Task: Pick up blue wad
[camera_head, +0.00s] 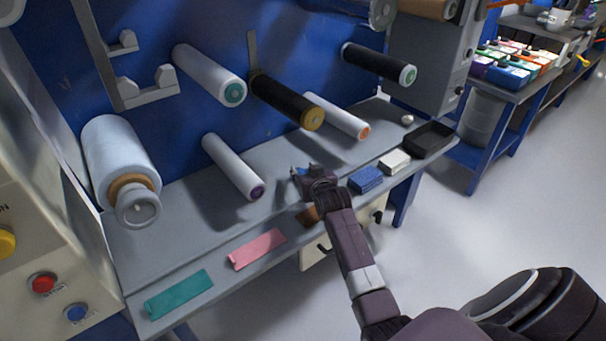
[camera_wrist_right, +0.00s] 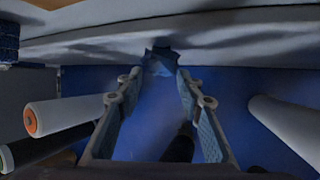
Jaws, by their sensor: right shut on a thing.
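The blue wad (camera_wrist_right: 160,62), small and crumpled, sits between the fingertips of my right gripper (camera_wrist_right: 157,73) in the right wrist view. In the head view, my right gripper (camera_head: 303,176) is over the grey bench, and a little blue of the wad (camera_head: 297,170) shows at its tips. The right gripper is shut on the wad. I cannot tell whether the wad still touches the bench. My left gripper is not in view.
On the bench (camera_head: 190,240) lie a teal strip (camera_head: 180,294), a pink strip (camera_head: 257,249), a blue block (camera_head: 366,179), a white block (camera_head: 394,161) and a black tray (camera_head: 428,139). Film rollers (camera_head: 232,165) stick out from the blue panel near the gripper.

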